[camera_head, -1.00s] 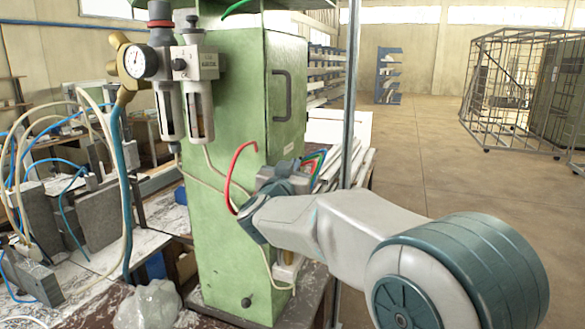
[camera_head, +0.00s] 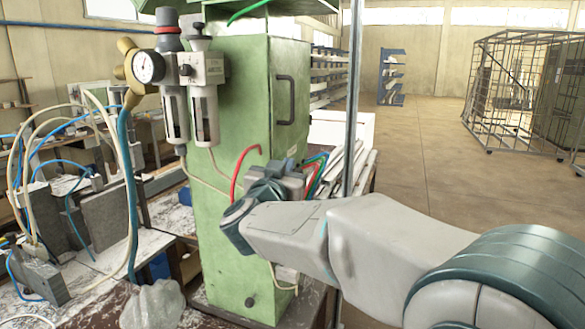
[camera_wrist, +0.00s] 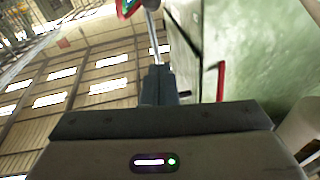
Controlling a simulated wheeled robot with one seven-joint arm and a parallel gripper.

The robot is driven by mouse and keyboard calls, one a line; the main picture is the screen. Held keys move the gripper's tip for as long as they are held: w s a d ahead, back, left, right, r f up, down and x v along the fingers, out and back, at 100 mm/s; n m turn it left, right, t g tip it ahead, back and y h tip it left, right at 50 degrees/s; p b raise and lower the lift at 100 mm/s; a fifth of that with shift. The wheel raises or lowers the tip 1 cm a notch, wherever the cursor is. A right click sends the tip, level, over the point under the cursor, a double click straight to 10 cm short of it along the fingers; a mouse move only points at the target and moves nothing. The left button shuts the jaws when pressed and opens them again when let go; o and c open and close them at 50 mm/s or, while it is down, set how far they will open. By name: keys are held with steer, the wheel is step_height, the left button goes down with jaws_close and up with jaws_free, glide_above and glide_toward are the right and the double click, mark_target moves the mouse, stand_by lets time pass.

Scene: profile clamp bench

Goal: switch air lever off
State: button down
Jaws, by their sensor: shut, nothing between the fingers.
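A regulator and filter unit (camera_head: 187,95) with a round gauge (camera_head: 149,67) stands at the upper left of the green cabinet (camera_head: 232,120). A yellow-brass fitting (camera_head: 127,68) sits beside the gauge, with a blue hose below it. I cannot make out which part is the air lever. My gripper (camera_wrist: 157,72) shows in the wrist view, its dark fingers together and empty, pointing up beside the green cabinet side. In the head view my wrist is in front of the cabinet's lower right, hiding the fingertips.
A red hose (camera_head: 238,172) curves from the cabinet near my wrist. Colored tubes (camera_head: 318,165) and a vertical metal post (camera_head: 353,95) stand at its right. A cluttered workbench (camera_head: 98,258) lies left. Open floor (camera_head: 430,160) extends right.

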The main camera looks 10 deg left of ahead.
steer(key=shift+s+a+b, duration=0.2)
steer(key=shift+s+b, duration=0.35)
steer(key=shift+s, duration=2.15)
steer(key=shift+w, duration=0.1)
steer(key=s+d+f+n+g+y, duration=0.2)
steer(key=s+d+f+g, duration=1.3)
steer(key=s+d+f, duration=0.9)
steer(key=shift+s+d+f+n+y, duration=0.3)
steer(key=shift+d+f, duration=0.1)
steer(key=shift+d, duration=0.4)
steer(key=shift+w+a, duration=0.1)
